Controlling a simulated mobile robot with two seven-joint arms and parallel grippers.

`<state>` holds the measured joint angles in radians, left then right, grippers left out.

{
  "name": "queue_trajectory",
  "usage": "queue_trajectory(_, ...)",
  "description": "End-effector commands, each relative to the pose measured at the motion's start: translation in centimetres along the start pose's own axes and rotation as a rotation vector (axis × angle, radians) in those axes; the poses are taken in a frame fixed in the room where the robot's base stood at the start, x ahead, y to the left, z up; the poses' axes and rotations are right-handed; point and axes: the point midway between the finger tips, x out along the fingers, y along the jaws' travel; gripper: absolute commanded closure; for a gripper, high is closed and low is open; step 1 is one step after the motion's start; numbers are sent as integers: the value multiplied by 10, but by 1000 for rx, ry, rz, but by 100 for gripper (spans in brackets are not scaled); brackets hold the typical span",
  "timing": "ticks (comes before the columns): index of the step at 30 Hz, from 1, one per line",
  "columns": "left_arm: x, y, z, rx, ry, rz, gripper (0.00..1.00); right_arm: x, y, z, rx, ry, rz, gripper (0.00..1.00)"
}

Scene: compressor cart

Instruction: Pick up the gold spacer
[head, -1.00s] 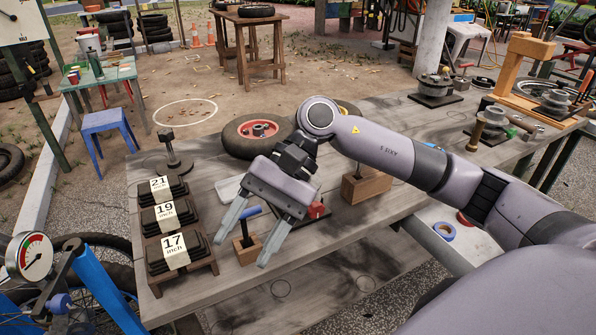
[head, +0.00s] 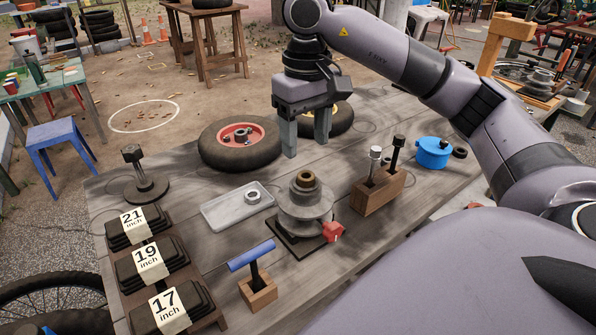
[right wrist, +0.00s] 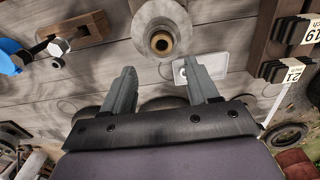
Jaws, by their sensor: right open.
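The gold spacer (head: 305,180) looks like a small brownish-gold ring on top of a grey stepped hub (head: 304,208), which stands on a dark base plate. In the right wrist view the spacer (right wrist: 161,42) shows as a gold ring with a dark centre, seen beyond and between my fingers. My right gripper (head: 306,146) is open and empty, fingers pointing down, behind the hub in the head view and apart from the spacer. Its fingers also show in the right wrist view (right wrist: 163,68). My left gripper is out of view.
A tray (head: 222,214) with a silver ring (head: 253,197) lies left of the hub. A red-hubbed wheel (head: 240,156) lies behind. A wooden block (head: 378,192) with upright tools stands right. A blue-handled tool (head: 256,274) and labelled stacks (head: 150,263) are in front and left.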

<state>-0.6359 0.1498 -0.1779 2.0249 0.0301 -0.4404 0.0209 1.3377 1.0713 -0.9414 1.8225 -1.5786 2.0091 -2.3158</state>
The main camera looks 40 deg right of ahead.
Motion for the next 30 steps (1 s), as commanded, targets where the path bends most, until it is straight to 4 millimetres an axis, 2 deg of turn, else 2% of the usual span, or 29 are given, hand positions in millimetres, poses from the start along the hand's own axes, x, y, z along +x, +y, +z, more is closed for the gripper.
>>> queue_trajectory(3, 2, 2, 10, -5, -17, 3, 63, 14, -1, 1, -1, -3, -1, 41)
queue_trajectory(12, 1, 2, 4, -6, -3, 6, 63, 54, -4, 2, 0, -3, 0, 41)
queue_trajectory(16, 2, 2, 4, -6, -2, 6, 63, 62, -4, 2, -1, -1, -1, 41)
queue_trajectory(22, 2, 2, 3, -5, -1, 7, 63, 62, -4, 1, -1, -1, -1, 41)
queue_trajectory(27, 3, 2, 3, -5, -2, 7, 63, 62, -4, 1, -1, -1, -2, 96)
queue_trajectory(28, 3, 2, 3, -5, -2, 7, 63, 62, -4, 1, -1, -1, -2, 100)
queue_trajectory(30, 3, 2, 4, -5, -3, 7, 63, 61, -4, 1, -1, 0, -2, 100)
